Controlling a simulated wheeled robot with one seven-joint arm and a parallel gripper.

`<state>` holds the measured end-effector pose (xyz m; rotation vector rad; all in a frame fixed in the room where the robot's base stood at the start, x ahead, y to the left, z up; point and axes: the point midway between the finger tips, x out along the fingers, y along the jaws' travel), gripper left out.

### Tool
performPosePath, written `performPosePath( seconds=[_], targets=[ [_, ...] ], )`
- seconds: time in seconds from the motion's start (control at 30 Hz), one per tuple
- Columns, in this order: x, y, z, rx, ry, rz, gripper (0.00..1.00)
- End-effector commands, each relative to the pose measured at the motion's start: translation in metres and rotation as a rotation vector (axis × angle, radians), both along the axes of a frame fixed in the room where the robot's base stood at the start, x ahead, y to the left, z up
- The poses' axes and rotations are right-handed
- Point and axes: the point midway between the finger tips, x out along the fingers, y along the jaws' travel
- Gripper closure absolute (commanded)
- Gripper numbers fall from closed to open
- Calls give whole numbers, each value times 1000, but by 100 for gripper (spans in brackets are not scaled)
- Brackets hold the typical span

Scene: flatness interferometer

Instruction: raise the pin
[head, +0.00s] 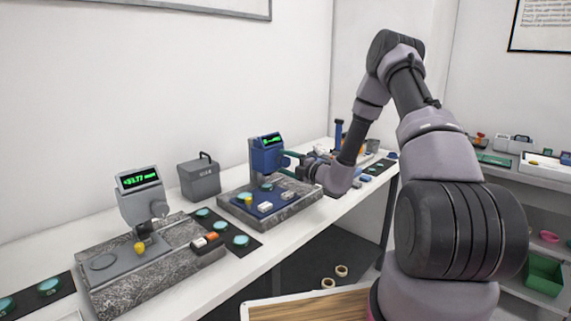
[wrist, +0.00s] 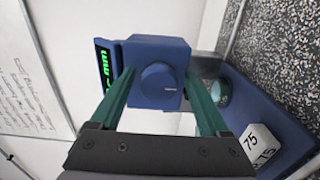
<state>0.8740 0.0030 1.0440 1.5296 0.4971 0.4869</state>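The blue gauge (head: 266,156) with a green lit display stands on a grey stone base (head: 293,207) on the bench. In the wrist view, the gauge's blue housing (wrist: 143,54) has a round blue knob (wrist: 161,84) facing me. My gripper (head: 287,164) is at the gauge's right side; it also shows in the wrist view (wrist: 161,78). Its two teal fingers are spread, one on each side of the knob, with nothing held between them. I cannot tell whether the fingertips touch the housing. The pin cannot be made out in either view.
A grey gauge (head: 142,205) on another stone base stands left. A grey case (head: 199,179) stands behind. Dark mats with teal discs lie between.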

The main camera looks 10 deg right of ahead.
Motion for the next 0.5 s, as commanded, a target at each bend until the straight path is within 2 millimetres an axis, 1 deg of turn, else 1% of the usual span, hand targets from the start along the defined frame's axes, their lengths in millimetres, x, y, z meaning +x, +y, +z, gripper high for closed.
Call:
performPosePath(
  seconds=[0.17,0.27,0.37,0.5],
  targets=[
    [0,0,0,0,-1,1,20],
    [-5,-4,0,-1,-1,0,20],
    [-17,-14,0,0,1,-2,20],
    [-41,-31,0,1,2,-2,20]
  ],
)
